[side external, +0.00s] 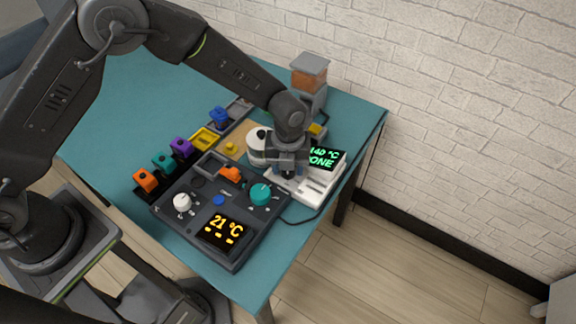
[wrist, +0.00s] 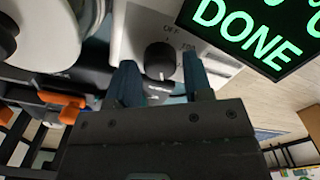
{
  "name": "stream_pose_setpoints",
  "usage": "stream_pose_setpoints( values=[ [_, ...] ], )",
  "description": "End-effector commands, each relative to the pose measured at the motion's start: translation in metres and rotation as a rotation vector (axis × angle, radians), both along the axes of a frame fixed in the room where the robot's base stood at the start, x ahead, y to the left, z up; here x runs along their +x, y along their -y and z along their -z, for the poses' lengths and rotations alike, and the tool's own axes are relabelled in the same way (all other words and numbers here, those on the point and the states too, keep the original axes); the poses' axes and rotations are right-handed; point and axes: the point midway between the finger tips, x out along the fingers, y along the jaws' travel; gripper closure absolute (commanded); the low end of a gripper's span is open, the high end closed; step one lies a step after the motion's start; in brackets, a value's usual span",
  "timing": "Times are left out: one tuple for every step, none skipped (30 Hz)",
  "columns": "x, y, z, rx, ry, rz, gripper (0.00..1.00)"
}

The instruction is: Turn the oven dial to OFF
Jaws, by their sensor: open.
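The white oven unit (side external: 312,187) stands at the right of the bench, with a display (side external: 324,158) reading 140 °C and DONE in green. In the wrist view, its black dial (wrist: 160,58) has a white mark on its lower part, facing my gripper. An OFF label (wrist: 172,38) is printed above the dial, with another label, partly legible, to its right. My gripper (wrist: 161,72) is open, one finger on each side of the dial. I cannot tell whether the fingers touch it.
A dark control panel (side external: 165,215) with a teal knob (side external: 261,193), a white knob (side external: 182,201) and a 21 °C display lies to the left. A white round machine part (side external: 257,146) stands close by my gripper. Several coloured blocks line the panel's far side. The back-left table is clear.

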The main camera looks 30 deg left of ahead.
Motion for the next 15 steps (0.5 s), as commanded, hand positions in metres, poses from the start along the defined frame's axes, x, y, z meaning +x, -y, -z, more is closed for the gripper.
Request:
stream_pose_setpoints(
  values=[
    [0.0001, 0.0, 0.0035, 0.0, 0.0, 0.0, 0.54],
    [0.0003, 0.0001, 0.0047, 0.0, 0.001, 0.0, 0.54],
    [0.0003, 0.0002, 0.0059, 0.0, 0.001, 0.0, 0.54],
    [0.0004, 0.0001, 0.0065, 0.0, 0.001, 0.0, 0.54],
    [0.0004, 0.0002, 0.0069, -0.001, 0.002, 0.0, 0.54],
    [0.0004, 0.0002, 0.0071, -0.001, 0.002, 0.0, 0.54],
    [0.0004, 0.0002, 0.0072, -0.001, 0.002, 0.0, 0.54],
    [0.0004, 0.0002, 0.0071, -0.001, 0.002, 0.0, 0.54],
    [0.0004, 0.0002, 0.0071, -0.001, 0.002, 0.0, 0.54],
    [0.0004, 0.0001, 0.007, -0.001, 0.002, 0.0, 0.54],
    [0.0004, 0.0001, 0.007, -0.001, 0.002, 0.0, 0.54],
    [0.0004, 0.0001, 0.007, 0.0, 0.001, 0.0, 0.56],
    [0.0004, 0.0001, 0.0069, 0.0, 0.001, 0.0, 0.59],
    [0.0004, 0.0001, 0.0069, 0.0, 0.001, 0.0, 0.62],
    [0.0004, 0.0001, 0.0068, 0.0, 0.001, 0.0, 0.65]
  ],
)
